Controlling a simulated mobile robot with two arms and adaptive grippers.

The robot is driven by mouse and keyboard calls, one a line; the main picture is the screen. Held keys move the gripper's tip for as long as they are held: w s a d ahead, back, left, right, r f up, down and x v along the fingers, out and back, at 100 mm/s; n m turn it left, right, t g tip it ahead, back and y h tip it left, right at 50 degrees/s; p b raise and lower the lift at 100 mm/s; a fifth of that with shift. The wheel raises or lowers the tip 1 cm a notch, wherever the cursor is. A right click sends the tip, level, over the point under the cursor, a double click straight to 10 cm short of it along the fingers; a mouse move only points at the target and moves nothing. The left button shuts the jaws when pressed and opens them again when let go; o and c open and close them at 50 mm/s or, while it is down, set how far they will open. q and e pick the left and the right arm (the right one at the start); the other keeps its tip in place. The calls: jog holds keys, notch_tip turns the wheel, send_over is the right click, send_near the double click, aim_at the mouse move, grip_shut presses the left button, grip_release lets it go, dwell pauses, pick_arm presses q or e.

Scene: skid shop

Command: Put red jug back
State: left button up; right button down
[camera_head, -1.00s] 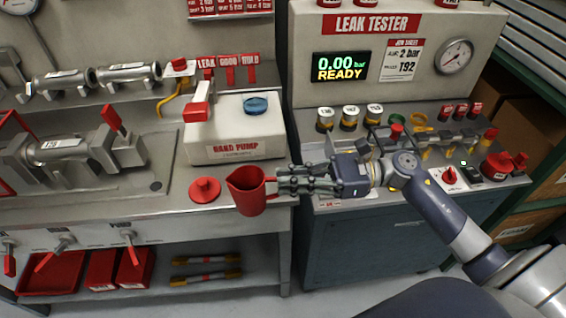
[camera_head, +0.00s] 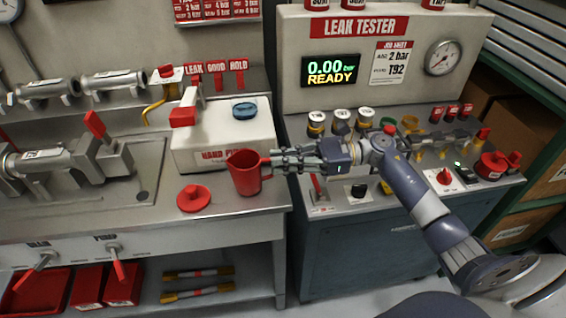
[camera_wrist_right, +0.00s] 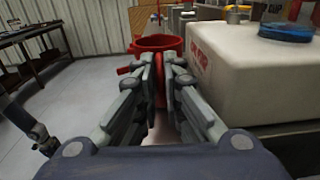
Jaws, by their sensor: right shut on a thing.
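The red jug (camera_head: 245,174) is upright at the front of the left bench, in front of the white hand pump box (camera_head: 222,128). My right gripper (camera_head: 277,162) is shut on the jug's right side, where its handle is. In the right wrist view the jug (camera_wrist_right: 158,43) stands beyond the fingers of my right gripper (camera_wrist_right: 158,80), which hide its lower part. I cannot tell whether the jug's base touches the bench.
A red round knobbed lid (camera_head: 194,198) lies on the bench left of the jug. A vise (camera_head: 80,158) stands further left. The leak tester (camera_head: 385,62), with several fittings and knobs on its deck, is at right. A narrow gap separates the benches.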

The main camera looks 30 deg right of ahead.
pick_arm(q)
jog(key=shift+d, duration=0.3)
pick_arm(e)
jog(key=shift+f, duration=0.15)
jog(key=shift+f, duration=0.1)
jog(key=c, duration=1.7)
grip_release()
pick_arm(q)
jog(key=shift+f, duration=0.2)
pick_arm(e)
jog(key=shift+r, duration=0.25)
jog(key=b+v, duration=0.1)
jog(key=v, duration=0.2)
jog(key=b+v, duration=0.1)
jog(key=v, duration=0.2)
jog(key=shift+s+d+f, duration=0.1)
jog(key=shift+d+f, duration=0.15)
jog(key=shift+d, duration=0.1)
jog(key=shift+s+d+r+b, duration=0.1)
jog(key=shift+d+r+b, duration=0.05)
jog(key=shift+d+b, duration=0.25)
pick_arm(q)
jog(key=shift+a+f, duration=0.2)
jog(key=shift+f, duration=0.95)
